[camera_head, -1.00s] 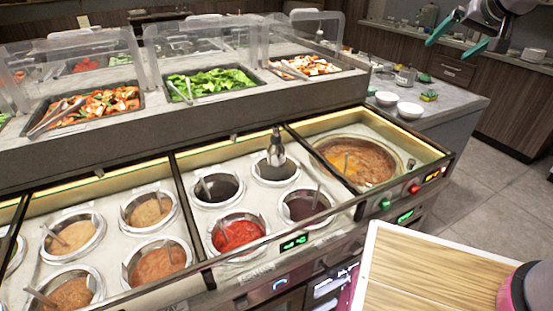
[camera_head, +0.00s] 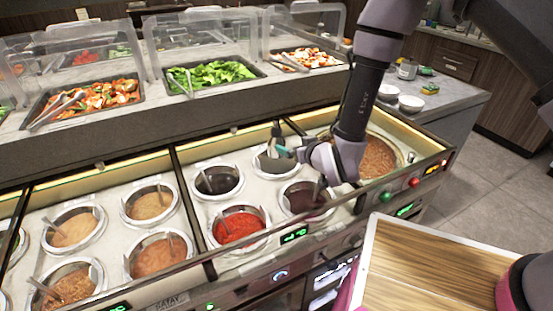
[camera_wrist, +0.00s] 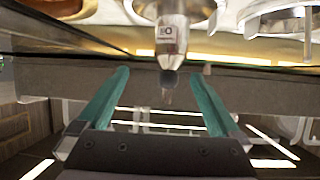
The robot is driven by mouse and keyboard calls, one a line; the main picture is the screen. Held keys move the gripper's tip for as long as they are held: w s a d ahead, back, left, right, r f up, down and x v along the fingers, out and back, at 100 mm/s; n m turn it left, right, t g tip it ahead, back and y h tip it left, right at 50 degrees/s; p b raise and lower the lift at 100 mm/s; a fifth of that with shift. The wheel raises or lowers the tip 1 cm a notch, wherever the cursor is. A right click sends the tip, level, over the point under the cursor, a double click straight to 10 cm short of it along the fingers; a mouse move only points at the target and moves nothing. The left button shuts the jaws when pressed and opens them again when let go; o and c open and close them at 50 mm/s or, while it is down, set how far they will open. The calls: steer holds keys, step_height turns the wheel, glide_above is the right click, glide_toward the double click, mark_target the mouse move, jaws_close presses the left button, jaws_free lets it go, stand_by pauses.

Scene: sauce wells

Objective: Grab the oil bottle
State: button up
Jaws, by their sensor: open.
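The oil bottle (camera_head: 277,134) stands in or at the rear right sauce well (camera_head: 262,163) of the middle section, its dark top up. Its lower part is partly hidden by my gripper. My gripper (camera_head: 287,152) has teal fingers and reaches in from the right, close to the bottle. In the wrist view the bottle (camera_wrist: 172,37) appears upside down with a small label and a dark cap. The open fingers of my gripper (camera_wrist: 161,76) lie either side of the cap and nozzle in the picture. I cannot tell the depth between them, and no contact shows.
Wells of dark sauce (camera_head: 219,181), red sauce (camera_head: 238,226) and brown sauce surround the bottle, with ladle handles sticking up. A raised ledge (camera_head: 215,112) with salad trays and clear guards runs behind. A wooden board (camera_head: 420,270) lies at front right.

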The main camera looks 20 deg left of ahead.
mark_target(276, 152)
steer(key=s+a+f+x, duration=0.1)
steer(key=s+x, duration=0.1)
steer(key=x, duration=0.8)
steer(key=shift+w+a+f+n, duration=0.2)
steer(key=shift+w+f+n, duration=0.1)
steer(key=shift+f, duration=0.05)
steer(key=shift+c, duration=0.3)
jaws_close()
